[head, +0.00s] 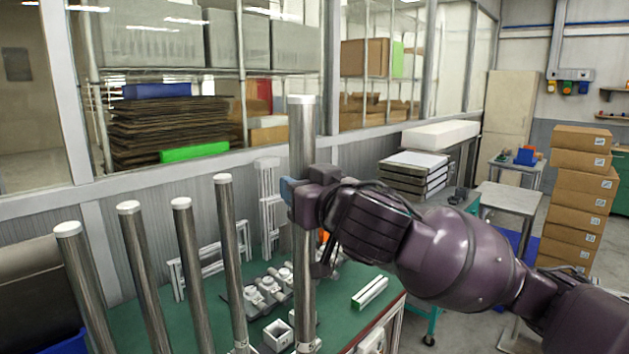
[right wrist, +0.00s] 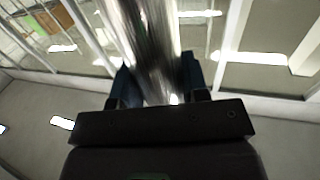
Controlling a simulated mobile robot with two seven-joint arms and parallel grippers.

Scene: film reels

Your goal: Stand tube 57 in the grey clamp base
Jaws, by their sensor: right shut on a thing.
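A tall shiny metal tube (head: 302,130) with a white top cap stands about upright in front of me. My right gripper (head: 302,203) is shut around its upper-middle part, its arm coming in from the right. In the right wrist view the tube (right wrist: 148,40) runs up between the two dark fingers (right wrist: 157,82). A pale band is at the tube's lower end, near the bottom edge of the head view. I cannot read a number on it or tell whether it rests in a base. Small grey clamp-like parts (head: 268,288) lie on the green table behind it. My left gripper is not in view.
Several similar capped tubes (head: 186,260) stand in a row at the left. A small white square socket (head: 278,334) is on the green table (head: 336,296), left of the held tube's foot. A white-green block (head: 369,292) lies to the right. White frames (head: 270,205) stand behind.

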